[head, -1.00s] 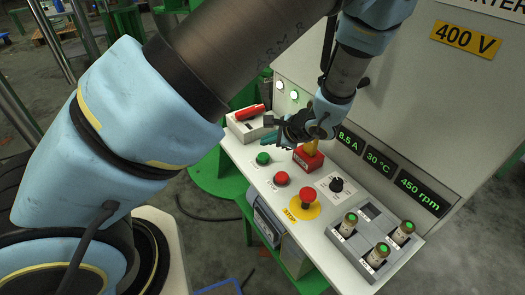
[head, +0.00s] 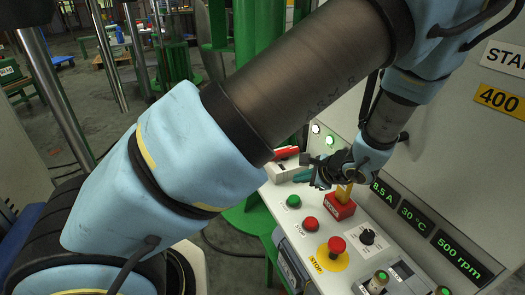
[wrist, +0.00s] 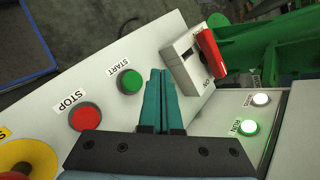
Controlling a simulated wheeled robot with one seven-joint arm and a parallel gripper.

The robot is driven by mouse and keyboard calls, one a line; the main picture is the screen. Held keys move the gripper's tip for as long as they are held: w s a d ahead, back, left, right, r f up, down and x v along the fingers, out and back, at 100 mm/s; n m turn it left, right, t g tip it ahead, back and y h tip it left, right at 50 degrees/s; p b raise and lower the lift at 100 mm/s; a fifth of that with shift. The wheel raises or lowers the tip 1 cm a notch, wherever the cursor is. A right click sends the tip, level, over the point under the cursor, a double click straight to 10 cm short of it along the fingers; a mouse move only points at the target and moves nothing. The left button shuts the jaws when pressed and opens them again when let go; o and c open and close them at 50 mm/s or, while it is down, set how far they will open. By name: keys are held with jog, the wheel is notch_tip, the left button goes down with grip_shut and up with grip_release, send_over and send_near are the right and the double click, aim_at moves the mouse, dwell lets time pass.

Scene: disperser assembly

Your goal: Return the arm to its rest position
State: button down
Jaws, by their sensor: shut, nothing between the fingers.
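My gripper (head: 303,175) is over the far end of the white control panel, just beyond the green START button (head: 293,202). In the wrist view its teal fingers (wrist: 160,72) are shut together with nothing between them. They point between the START button (wrist: 130,81) and the white switch box with a red lever (wrist: 209,52). My arm is bent and reaches across the panel, hiding part of it in the head view.
The panel also bears a red STOP button (head: 310,224), an emergency stop (head: 336,245), a red block (head: 341,208) and a black knob (head: 367,237). The green RUN lamp (wrist: 249,127) is lit. A tall cabinet with displays stands at right; green columns (head: 258,50) stand behind.

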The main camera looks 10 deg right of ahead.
jog(key=s+a+r+n+g+h, duration=0.1)
jog(key=a+r+n, duration=0.4)
jog(key=a, duration=0.5)
jog(key=s+a+r+n+g+h, duration=0.1)
jog(key=a+r+n+g, duration=0.2)
jog(key=a+n, duration=0.6)
jog(key=a+r+n+g+h, duration=0.1)
jog(key=a+r+n+g, duration=0.1)
jog(key=a+r+n, duration=0.4)
jog(key=a+n, duration=0.1)
jog(key=a, duration=0.4)
jog(key=shift+s+a+r+g+h, duration=0.4)
jog(key=shift+w+f, duration=0.15)
jog(key=shift+w, duration=0.55)
jog(key=shift+s+d, duration=0.1)
